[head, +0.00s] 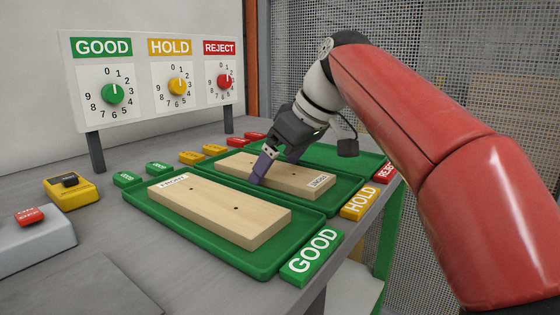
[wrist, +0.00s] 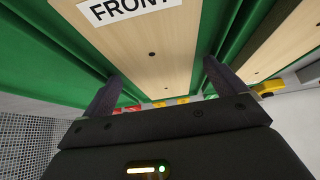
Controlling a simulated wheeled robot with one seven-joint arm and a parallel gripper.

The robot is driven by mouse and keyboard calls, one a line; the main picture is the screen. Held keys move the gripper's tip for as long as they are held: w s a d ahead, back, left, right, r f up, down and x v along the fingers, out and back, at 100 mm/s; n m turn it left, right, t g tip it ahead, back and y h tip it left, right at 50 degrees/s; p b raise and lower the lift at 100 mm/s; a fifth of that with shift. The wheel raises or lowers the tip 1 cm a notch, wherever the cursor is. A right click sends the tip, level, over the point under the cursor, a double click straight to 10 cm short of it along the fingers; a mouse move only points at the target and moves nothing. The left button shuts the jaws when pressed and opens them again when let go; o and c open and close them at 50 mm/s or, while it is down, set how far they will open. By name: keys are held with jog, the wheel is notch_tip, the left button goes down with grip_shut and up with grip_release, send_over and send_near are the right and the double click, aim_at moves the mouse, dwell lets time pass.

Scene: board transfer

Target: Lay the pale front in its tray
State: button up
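A pale board (head: 285,178) with a label on its near end lies in the green HOLD tray (head: 325,207). In the wrist view the label on this board (wrist: 165,45) reads FRONT, though its end is cut off by the frame. My gripper (head: 274,170) points down over the board, one finger on each long side. In the wrist view the fingers (wrist: 160,84) stand wide apart, with a narrow green strip between the board and the right finger.
A third green tray (head: 345,158) with a REJECT tag lies behind. A panel (head: 150,85) with GOOD, HOLD and REJECT dials stands at the back left. A yellow box (head: 70,190) and a grey box with a red top (head: 30,240) stand at the left.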

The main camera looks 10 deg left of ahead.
jog(key=p+v, duration=0.2)
jog(key=v, duration=0.5)
jog(key=shift+d+r, duration=0.15)
jog(key=shift+r, duration=0.2)
